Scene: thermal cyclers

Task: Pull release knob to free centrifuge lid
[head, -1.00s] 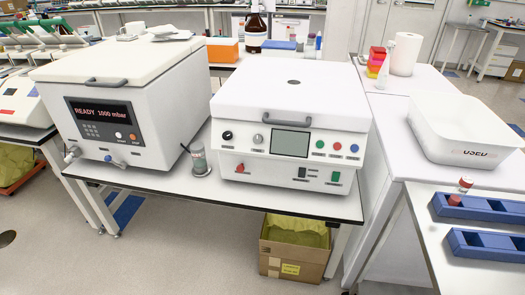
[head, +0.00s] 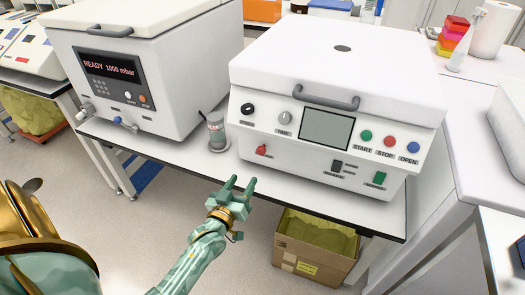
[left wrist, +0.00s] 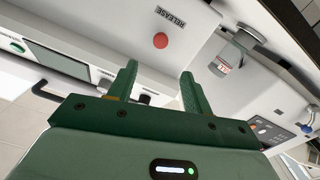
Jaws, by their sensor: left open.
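The white centrifuge (head: 300,165) stands on the bench, its lid (head: 390,60) down with a dark handle (head: 326,102) at the front. The small red release knob (head: 262,149) is low on the left of its front panel. In the left wrist view the red knob (left wrist: 160,40) shows beside the word RELEASE, beyond the fingertips. My left gripper (head: 240,182) is open and empty, below and slightly left of the knob in the head view. In the left wrist view its two fingers (left wrist: 159,72) point toward the knob, apart from it. My right gripper is not in view.
A grey bottle or canister (head: 216,130) stands on the bench left of the centrifuge. A vacuum oven-like box (head: 165,95) reading READY 1000 mbar is further left. A cardboard box (head: 312,255) sits on the floor under the bench. The bench's front edge lies near my left gripper.

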